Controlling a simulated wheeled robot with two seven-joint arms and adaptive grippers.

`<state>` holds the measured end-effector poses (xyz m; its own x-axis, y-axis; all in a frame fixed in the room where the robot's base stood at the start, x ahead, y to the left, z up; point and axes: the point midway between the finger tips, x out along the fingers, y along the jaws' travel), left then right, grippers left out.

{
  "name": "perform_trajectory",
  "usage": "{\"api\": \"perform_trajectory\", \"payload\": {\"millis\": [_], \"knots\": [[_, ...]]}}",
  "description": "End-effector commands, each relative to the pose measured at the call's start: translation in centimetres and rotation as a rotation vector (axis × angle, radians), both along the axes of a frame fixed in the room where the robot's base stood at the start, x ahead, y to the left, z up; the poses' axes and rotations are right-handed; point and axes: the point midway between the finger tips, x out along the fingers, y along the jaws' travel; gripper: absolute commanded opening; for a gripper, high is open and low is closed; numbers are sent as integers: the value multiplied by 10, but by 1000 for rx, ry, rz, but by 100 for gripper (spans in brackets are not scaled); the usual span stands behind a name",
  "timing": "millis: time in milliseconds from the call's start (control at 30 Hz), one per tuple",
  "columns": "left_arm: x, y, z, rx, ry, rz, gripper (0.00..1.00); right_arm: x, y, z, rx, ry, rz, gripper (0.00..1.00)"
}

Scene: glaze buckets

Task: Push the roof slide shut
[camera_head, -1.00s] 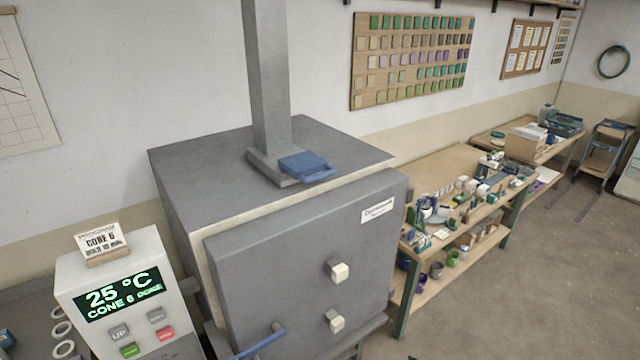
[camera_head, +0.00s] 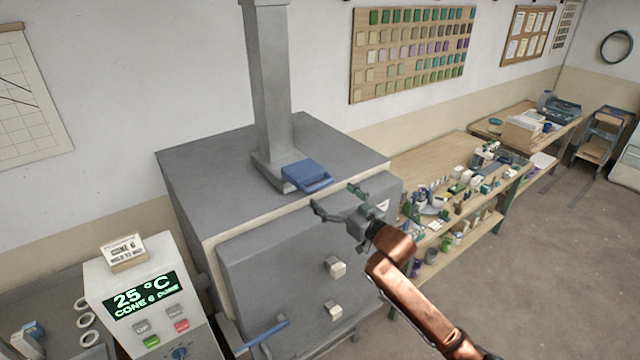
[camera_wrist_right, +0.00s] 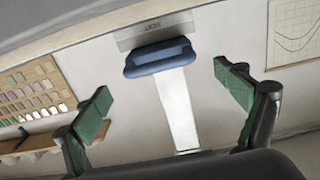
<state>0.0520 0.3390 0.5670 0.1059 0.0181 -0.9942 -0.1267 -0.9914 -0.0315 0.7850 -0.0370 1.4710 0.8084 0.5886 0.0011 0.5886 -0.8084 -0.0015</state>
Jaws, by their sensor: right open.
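The roof slide is a blue plate with a raised front handle (camera_head: 307,174) on top of the grey kiln (camera_head: 220,165), at the foot of the square flue (camera_head: 268,90). It sticks out toward the kiln's front edge. My right gripper (camera_head: 336,198) is open and empty, in front of and to the right of the slide, near the top of the kiln door. In the right wrist view the blue handle (camera_wrist_right: 160,57) lies ahead, between the two green-padded fingers (camera_wrist_right: 168,100) and apart from them. My left gripper is not in view.
The kiln door (camera_head: 290,270) has two pale knobs and a blue lever (camera_head: 268,332). A control box (camera_head: 145,300) reading 25 °C stands at the left with a cone sign on top. A crowded workbench (camera_head: 425,165) stands to the right.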

Motion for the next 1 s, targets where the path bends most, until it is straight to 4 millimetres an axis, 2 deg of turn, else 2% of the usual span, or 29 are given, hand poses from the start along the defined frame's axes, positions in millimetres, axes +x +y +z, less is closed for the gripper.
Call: {"api": "perform_trajectory", "payload": {"millis": [200,400,800,1000], "knots": [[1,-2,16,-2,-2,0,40,29,22,4,0,0,0,91],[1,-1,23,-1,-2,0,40,46,34,2,0,0,-1,91],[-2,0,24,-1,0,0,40,51,37,0,-1,-1,-1,90],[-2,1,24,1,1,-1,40,51,38,0,-1,-1,0,76]]}}
